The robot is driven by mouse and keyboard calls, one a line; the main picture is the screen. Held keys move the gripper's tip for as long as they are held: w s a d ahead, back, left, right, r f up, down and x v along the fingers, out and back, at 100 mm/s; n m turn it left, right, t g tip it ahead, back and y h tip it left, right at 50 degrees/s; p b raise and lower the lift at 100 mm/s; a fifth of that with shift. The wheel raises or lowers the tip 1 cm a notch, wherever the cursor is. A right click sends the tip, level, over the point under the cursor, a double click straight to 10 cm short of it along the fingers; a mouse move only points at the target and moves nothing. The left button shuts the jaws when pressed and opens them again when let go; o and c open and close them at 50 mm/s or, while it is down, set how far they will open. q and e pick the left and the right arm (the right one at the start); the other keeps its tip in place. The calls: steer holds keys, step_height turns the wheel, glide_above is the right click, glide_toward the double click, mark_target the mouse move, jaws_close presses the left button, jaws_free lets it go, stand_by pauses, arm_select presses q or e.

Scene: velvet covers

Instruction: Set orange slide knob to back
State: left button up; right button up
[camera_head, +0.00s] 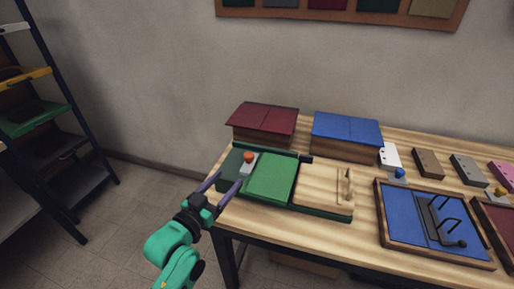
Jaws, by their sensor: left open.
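The orange slide knob (248,156) sits on a small light block near the back left of a green board (229,162) on the wooden table. My left gripper (229,180) reaches in from the lower left with its two dark fingers apart. Its fingertips are close to the front left of the knob's block; I cannot tell whether they touch it. My right gripper is not in view.
A red box (264,120) and a blue box (346,131) stand behind the board. A wooden panel with an upright peg (347,183) is on its right. A blue tray with a dark handle (406,217) lies further right. A shelf rack (62,110) stands at left.

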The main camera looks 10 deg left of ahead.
mark_target(249, 154)
arm_select(q)
steer(key=p+x, duration=0.1)
steer(key=x, duration=1.1)
steer(key=shift+w+r, duration=0.15)
steer(key=shift+r, duration=0.05)
steer(key=shift+w+d, duration=0.15)
steer(key=shift+w, duration=0.25)
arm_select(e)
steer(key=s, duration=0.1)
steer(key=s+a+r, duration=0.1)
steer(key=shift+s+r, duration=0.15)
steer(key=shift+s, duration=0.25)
arm_select(q)
jaws_close()
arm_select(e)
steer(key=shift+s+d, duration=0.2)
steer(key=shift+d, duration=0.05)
arm_select(q)
steer(key=shift+f, duration=0.1)
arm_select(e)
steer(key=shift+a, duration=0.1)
